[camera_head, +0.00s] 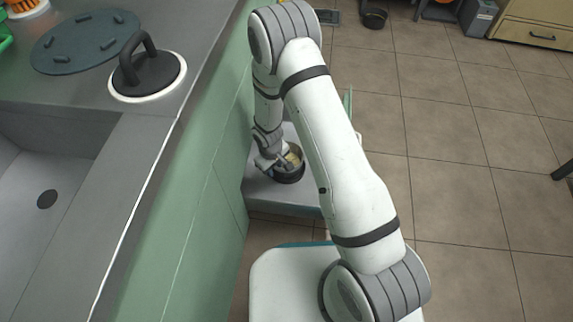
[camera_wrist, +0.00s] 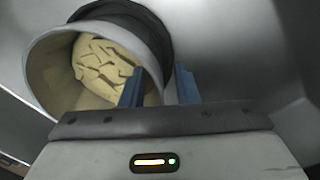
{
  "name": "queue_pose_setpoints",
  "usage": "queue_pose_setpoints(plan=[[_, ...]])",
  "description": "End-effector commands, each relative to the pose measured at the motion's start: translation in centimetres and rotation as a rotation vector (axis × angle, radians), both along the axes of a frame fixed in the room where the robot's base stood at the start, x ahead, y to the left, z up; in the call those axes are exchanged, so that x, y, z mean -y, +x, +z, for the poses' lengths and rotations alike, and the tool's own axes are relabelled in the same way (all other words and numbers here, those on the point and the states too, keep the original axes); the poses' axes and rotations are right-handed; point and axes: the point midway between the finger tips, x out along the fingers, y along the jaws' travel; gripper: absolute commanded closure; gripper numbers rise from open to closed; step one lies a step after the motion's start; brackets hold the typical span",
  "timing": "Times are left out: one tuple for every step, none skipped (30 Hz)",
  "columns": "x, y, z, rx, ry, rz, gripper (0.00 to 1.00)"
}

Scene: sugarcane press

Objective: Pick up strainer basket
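The strainer basket appears to be the round container (camera_wrist: 42,62) in the wrist view, tilted in the picture, with a grey outside, a dark band at its far end and pale, lumpy contents inside. In the head view it is a small dark round vessel (camera_head: 291,177) on a low grey surface beside the green counter side. My gripper (camera_wrist: 160,88) has its two blue fingers apart, astride the near right wall of the basket, one inside the rim and one outside. Firm contact with the wall does not show. My gripper is partly hidden in the head view (camera_head: 272,163).
The low grey platform (camera_head: 262,198) under the basket stands close against the green counter side (camera_head: 205,190). The counter bears a sink (camera_head: 45,170), a black handled lid (camera_head: 147,72) and a dark disc (camera_head: 85,40). Tiled floor to the right is mostly clear.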

Motion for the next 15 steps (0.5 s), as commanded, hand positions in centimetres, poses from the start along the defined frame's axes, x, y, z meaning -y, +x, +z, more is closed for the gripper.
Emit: queue_pose_setpoints(plan=[[0.00,0.02,0.10,0.000,0.000,0.000,0.72],[0.01,0.02,0.10,0.000,0.000,0.000,0.72],[0.02,0.01,0.11,0.000,0.000,0.000,0.74],[0.02,0.01,0.11,0.000,0.000,0.000,0.77],[0.02,0.01,0.11,0.000,0.000,0.000,0.79],[0.03,0.01,0.11,0.000,0.000,0.000,0.83],[0.03,0.01,0.11,0.000,0.000,0.000,0.85],[0.03,0.01,0.11,0.000,0.000,0.000,0.88],[0.03,0.01,0.11,0.000,0.000,0.000,0.91],[0.04,0.01,0.11,0.000,0.000,-0.001,0.93],[0.04,0.01,0.11,0.000,0.000,-0.001,0.96],[0.04,0.01,0.12,0.000,0.000,-0.001,0.99],[0.04,0.01,0.11,0.000,0.000,-0.001,1.00],[0.05,0.02,0.11,0.000,0.000,-0.001,1.00],[0.05,0.02,0.11,0.000,0.000,-0.001,1.00]])
